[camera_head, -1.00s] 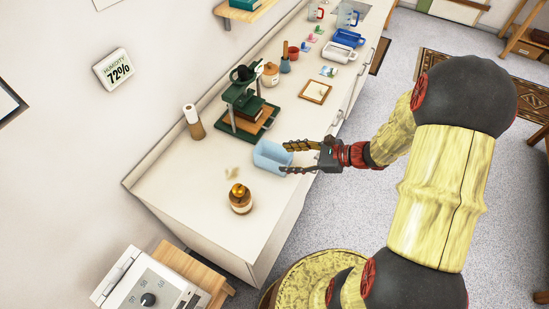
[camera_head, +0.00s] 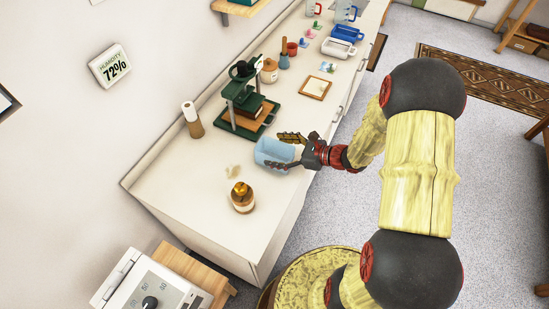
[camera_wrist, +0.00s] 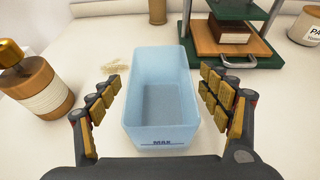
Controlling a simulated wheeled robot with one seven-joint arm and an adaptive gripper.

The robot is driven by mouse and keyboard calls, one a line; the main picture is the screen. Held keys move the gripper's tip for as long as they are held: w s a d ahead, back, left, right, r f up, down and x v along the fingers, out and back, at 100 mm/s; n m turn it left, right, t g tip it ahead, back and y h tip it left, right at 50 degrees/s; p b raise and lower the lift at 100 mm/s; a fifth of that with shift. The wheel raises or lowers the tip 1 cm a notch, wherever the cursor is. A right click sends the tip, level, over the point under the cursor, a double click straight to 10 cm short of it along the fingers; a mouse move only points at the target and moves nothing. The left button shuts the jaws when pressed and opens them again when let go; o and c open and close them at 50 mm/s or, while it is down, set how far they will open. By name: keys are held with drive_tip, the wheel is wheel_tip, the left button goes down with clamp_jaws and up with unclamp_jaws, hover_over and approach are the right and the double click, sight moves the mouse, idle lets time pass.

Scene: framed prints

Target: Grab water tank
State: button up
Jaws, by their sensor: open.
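The water tank (camera_wrist: 161,127) is a translucent light-blue open box with a dark MAX mark on its near end. In the head view the tank (camera_head: 268,152) stands upright on the white counter, near its front edge. My gripper (camera_wrist: 163,95) is open in the wrist view, with one finger on each side of the tank and visible gaps to its walls. In the head view my gripper (camera_head: 284,150) reaches in from the right, and its fingers overlap the tank. Nothing is gripped.
A green press (camera_head: 243,100) stands behind the tank. A wooden frame (camera_head: 316,88) lies farther along the white counter (camera_head: 180,190). A cardboard tube (camera_head: 194,122) stands near the wall.

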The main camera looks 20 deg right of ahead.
drive_tip(key=shift+w+a+f, duration=0.2)
drive_tip(key=shift+w+a, duration=0.15)
drive_tip(key=shift+c, duration=0.4)
drive_tip(key=c, duration=1.1)
drive_tip(key=shift+r, duration=0.1)
drive_tip(key=shift+c, duration=0.7)
